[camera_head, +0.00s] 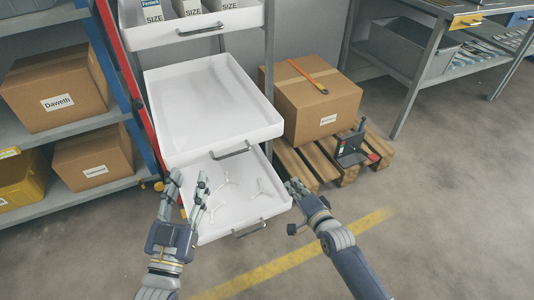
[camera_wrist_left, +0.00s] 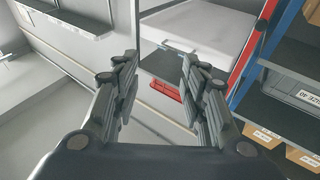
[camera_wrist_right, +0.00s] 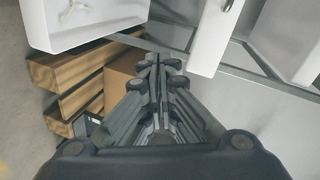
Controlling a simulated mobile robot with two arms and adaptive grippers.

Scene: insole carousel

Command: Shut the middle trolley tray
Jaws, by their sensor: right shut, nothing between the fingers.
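The middle trolley tray (camera_head: 205,95) is white and empty and stands pulled out of the trolley. Its grey handle (camera_head: 231,152) is on the front wall. The bottom tray (camera_head: 215,232) is also out and holds several white three-armed pieces. My left gripper (camera_head: 188,175) is open and empty over the left side of the bottom tray, left of the middle tray's handle; its spread fingers show in the left wrist view (camera_wrist_left: 158,75). My right gripper (camera_head: 292,186) is shut and empty by the bottom tray's right edge; its closed fingers show in the right wrist view (camera_wrist_right: 162,65).
The top tray (camera_head: 190,34) holds boxes marked SIZE. A shelf with cardboard boxes (camera_head: 55,90) stands left. To the right, a cardboard box (camera_head: 305,98) and a dark tool (camera_head: 351,149) sit on a wooden pallet (camera_head: 292,163). A workbench is farther right. The front floor is open.

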